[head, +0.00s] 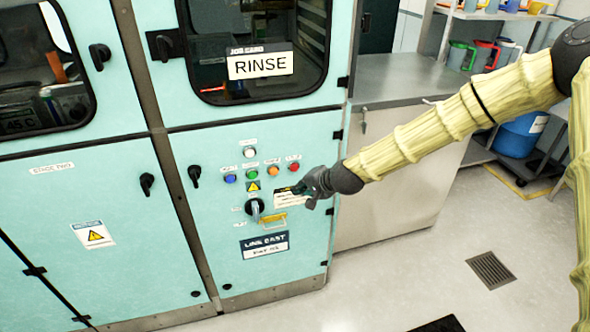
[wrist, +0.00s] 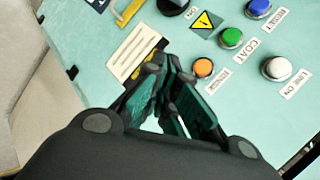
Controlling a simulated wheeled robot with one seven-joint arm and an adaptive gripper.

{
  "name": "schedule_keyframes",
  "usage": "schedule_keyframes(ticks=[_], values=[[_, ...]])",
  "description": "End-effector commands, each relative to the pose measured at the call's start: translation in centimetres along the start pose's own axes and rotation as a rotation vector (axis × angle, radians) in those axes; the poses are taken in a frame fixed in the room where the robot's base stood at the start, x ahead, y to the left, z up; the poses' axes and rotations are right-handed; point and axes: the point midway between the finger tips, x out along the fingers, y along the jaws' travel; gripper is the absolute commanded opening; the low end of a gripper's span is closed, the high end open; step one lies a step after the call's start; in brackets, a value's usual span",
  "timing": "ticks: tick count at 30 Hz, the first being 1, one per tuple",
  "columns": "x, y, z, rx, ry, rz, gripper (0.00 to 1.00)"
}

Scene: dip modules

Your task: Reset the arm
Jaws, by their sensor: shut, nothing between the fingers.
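My arm, in a ribbed cream sleeve, reaches from the right in the head view. My gripper (head: 302,186) is at the right part of the teal machine's control panel (head: 225,215), in front of a white text label, which it partly hides. In the wrist view my gripper (wrist: 165,68) is shut and empty, its fingertips close to the white label (wrist: 134,54) and the orange button (wrist: 202,68). I cannot tell whether the fingertips touch the panel.
The panel has a green button (wrist: 231,38), a blue button (wrist: 258,8), a white button (wrist: 277,68) and a black rotary knob (head: 255,207). A steel counter (head: 400,78) stands right of the machine. Floor at the lower right is mostly clear, with a drain grate (head: 490,270).

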Motion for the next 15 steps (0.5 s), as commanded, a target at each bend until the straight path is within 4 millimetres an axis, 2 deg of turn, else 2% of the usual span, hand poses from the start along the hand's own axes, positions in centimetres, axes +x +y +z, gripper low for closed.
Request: schedule_keyframes(ticks=[5, 8, 11, 15], values=[[0.2, 0.9, 0.5, -0.006, -0.004, 0.012, 0.00], [0.7, 3.5, 1.9, -0.025, -0.016, 0.047, 0.00], [1.1, 7.9, 4.2, -0.061, -0.036, 0.106, 0.00], [1.0, 15.2, 7.8, -0.123, -0.071, 0.201, 0.00]])
